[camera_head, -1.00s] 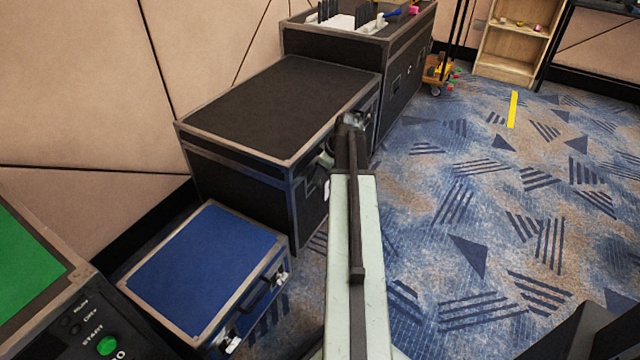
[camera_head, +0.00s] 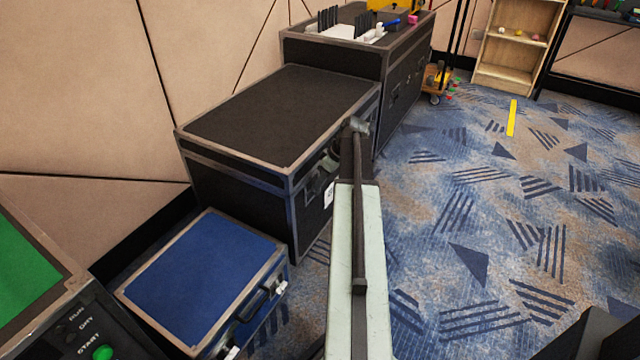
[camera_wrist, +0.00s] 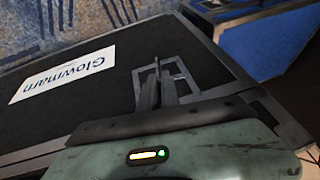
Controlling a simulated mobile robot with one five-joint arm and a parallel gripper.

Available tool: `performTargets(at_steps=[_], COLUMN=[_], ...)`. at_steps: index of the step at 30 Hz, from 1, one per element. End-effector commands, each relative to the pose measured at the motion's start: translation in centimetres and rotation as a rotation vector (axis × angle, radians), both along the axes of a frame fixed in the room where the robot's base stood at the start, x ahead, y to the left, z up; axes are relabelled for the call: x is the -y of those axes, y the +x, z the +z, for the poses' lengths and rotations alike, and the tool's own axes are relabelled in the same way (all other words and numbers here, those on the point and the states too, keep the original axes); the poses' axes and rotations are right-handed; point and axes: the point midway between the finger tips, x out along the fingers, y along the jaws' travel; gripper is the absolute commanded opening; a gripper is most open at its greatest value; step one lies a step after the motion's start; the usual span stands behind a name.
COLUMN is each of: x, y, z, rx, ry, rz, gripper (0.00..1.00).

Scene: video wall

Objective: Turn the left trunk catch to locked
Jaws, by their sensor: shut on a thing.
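The trunk (camera_head: 275,115) is a black case with metal edging; its front faces right, with my arm across part of it. In the wrist view its dark front (camera_wrist: 110,90) appears upside down, with a white label (camera_wrist: 62,74) reading "Glowmarn". The left catch (camera_wrist: 182,72) is a small grey metal fitting near the trunk's edge on the blue case's side. My gripper (camera_wrist: 158,78) has its fingers at this catch and is shut on it. The fingers cover part of the catch, so its exact angle is hard to tell.
A blue case (camera_head: 205,280) stands on the floor in front of the trunk's near end; it also shows in the wrist view (camera_wrist: 262,42). A taller black case (camera_head: 335,55) stands behind the trunk. The carpet (camera_head: 480,200) to the right is open.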

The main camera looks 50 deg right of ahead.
Motion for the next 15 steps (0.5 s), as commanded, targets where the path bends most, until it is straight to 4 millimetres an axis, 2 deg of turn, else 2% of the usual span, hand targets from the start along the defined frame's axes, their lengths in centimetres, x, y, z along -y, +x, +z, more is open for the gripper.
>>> performTargets(at_steps=[1,15], x=[0.57,1.49], y=[0.34,0.60], z=[-0.29,-0.95], rx=[-0.007,-0.090], ry=[0.033,0.364], rz=[-0.001,0.002], gripper=[0.00,0.00])
